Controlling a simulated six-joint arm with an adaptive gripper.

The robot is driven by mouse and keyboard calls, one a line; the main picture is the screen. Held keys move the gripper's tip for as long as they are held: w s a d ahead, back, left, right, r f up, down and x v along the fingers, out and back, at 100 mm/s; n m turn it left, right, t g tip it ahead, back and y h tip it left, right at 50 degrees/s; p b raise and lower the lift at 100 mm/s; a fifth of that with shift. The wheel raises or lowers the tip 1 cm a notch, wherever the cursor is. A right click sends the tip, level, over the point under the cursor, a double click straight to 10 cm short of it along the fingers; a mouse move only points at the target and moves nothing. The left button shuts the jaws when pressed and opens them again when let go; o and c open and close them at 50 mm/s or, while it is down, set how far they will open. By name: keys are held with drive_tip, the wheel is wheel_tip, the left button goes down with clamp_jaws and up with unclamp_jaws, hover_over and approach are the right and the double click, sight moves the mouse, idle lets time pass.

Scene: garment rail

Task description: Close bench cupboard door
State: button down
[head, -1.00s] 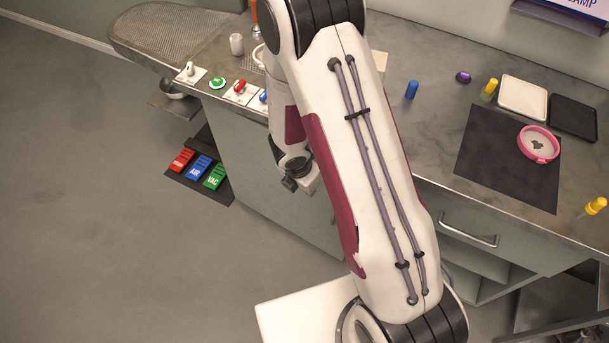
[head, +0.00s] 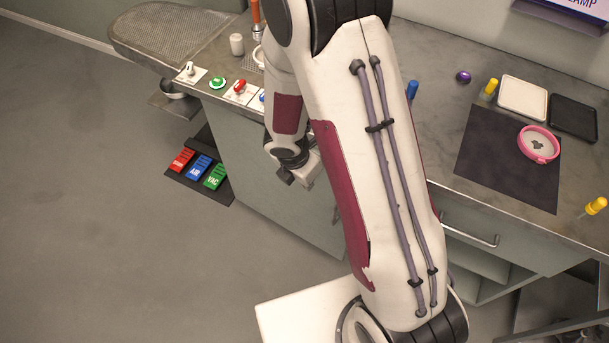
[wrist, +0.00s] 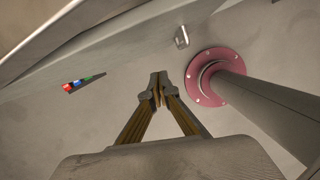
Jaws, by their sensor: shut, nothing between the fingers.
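The bench cupboard front is a grey-green panel (head: 255,180) below the left part of the worktop in the head view. It looks about flush with the bench, but I cannot tell whether the door stands slightly ajar. A small metal handle (wrist: 181,37) shows on the panel at the top of the wrist view. My gripper (wrist: 158,90) is shut and empty, its fingertips together, below and left of the handle in that view and apart from it. In the head view my wrist hangs in front of the panel, and my arm hides the panel's right part.
Red, blue and green pedals (head: 199,168) sit on the floor at the left. A drawer with a bar handle (head: 470,232) and open shelves are at the right. The worktop (head: 440,130) holds a dark mat, trays and pegs.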

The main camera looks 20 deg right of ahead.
drive_tip(key=shift+v, duration=2)
drive_tip(key=shift+s, duration=0.1)
drive_tip(key=shift+a, duration=0.1)
